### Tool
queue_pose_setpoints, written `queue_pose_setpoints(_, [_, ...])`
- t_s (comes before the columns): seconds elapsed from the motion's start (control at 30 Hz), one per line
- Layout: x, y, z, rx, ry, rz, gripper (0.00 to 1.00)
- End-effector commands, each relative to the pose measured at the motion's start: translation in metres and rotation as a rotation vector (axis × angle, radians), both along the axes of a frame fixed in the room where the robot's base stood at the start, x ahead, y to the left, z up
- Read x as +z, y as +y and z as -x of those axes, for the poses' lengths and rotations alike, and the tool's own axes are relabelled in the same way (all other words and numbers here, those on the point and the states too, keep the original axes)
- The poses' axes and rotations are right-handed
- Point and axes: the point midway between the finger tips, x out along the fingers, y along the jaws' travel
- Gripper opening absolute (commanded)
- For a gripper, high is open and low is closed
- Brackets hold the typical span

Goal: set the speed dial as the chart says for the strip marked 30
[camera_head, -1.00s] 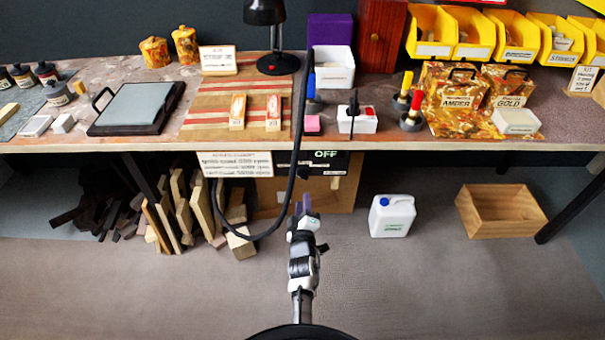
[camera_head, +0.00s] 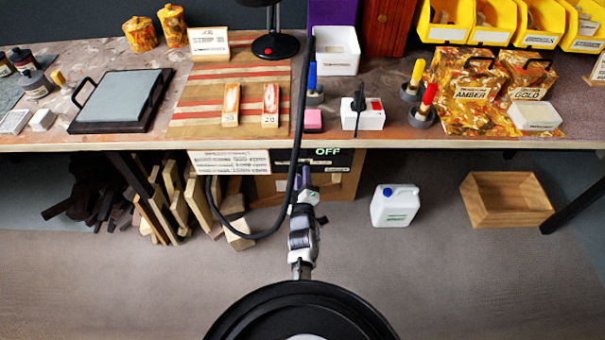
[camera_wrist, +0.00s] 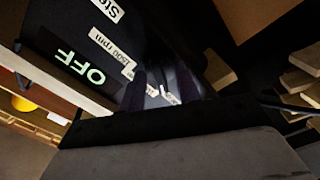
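The dark control panel (camera_head: 322,161) hangs under the bench front, with a lit OFF reading. In the wrist view the panel (camera_wrist: 60,40) appears tilted and upside down, with OFF, a "1500 rpm" label and a partly cut label. The dial itself I cannot make out. The white chart (camera_head: 230,162) hangs left of the panel; its text is too small to read. Two strips, the left one (camera_head: 231,103) and the right one (camera_head: 270,104), lie on the striped board. My gripper (camera_head: 302,178) is just below and in front of the panel, its purple fingers apart and seemingly empty.
A black hose (camera_head: 292,190) loops down from the bench close to my gripper. Wood offcuts (camera_head: 178,205) lean at left. A white jug (camera_head: 394,205) and a wooden crate (camera_head: 506,199) stand on the floor at right. The bench edge (camera_head: 450,145) overhangs the panel.

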Motion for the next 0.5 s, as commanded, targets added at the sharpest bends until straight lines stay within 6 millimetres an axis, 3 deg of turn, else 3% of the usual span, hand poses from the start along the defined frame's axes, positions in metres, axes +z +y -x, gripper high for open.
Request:
queue_pose_setpoints(0.13, [-0.0001,0.0000,0.0001,0.000,0.000,0.000,0.33])
queue_pose_setpoints(0.37, [-0.0001,-0.0001,-0.0001,0.000,0.000,0.000,0.03])
queue_pose_setpoints(0.5, [-0.0001,-0.0001,-0.0001,0.000,0.000,0.000,0.00])
